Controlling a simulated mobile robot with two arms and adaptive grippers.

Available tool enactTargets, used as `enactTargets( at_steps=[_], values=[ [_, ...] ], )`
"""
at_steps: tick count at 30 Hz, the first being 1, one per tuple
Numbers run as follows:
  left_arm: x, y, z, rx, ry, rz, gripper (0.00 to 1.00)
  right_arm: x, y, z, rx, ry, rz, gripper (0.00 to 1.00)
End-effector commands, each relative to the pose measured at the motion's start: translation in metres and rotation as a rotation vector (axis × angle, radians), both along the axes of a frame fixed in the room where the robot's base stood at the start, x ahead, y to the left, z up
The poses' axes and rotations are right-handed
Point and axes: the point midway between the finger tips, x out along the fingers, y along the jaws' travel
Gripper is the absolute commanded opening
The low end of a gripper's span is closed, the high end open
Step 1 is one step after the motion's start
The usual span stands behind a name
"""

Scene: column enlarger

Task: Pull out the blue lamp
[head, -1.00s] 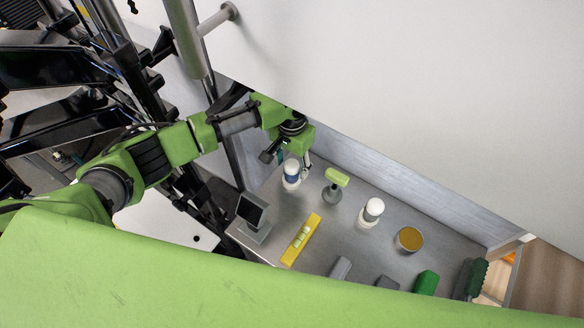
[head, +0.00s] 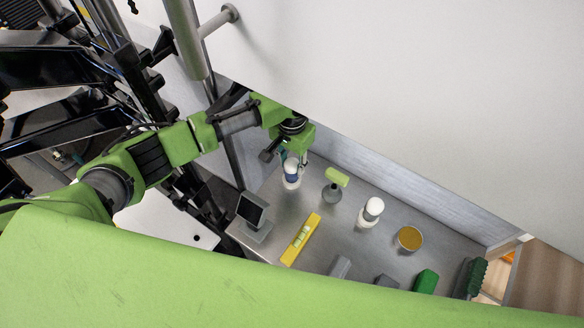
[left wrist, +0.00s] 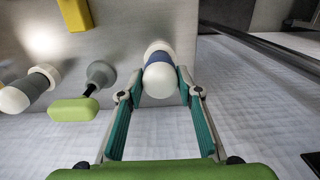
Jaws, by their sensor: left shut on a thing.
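The blue lamp is a white rounded bulb with a blue band, standing in a light base. It is at the far left part of the grey bench in the head view (head: 291,181), and near the top middle of the left wrist view (left wrist: 159,78). My left gripper (left wrist: 159,80) has its teal fingers on both sides of the lamp and is shut on it. In the head view the left gripper (head: 292,164) comes down over the lamp and covers part of it. The lamp still sits at its base. My right gripper is not in view.
On the grey bench (head: 325,229) stand a green-topped knob (head: 336,179), a white lamp with a dark band (head: 371,211), a round yellow-topped thing (head: 410,238), a yellow level (head: 300,240) and a dark-screened box (head: 252,212). A grey wall (head: 420,205) runs close behind.

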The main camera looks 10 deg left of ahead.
Motion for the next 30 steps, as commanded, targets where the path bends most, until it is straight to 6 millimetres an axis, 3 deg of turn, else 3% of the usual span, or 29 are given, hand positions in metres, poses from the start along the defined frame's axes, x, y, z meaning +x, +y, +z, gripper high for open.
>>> enactTargets(
  at_steps=[16,30],
  values=[
    [0.000,0.000,0.006,0.000,0.000,0.000,0.01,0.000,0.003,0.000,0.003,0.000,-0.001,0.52],
    [0.000,0.000,0.029,-0.001,-0.001,-0.001,0.01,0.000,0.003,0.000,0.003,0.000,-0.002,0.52]
  ],
)
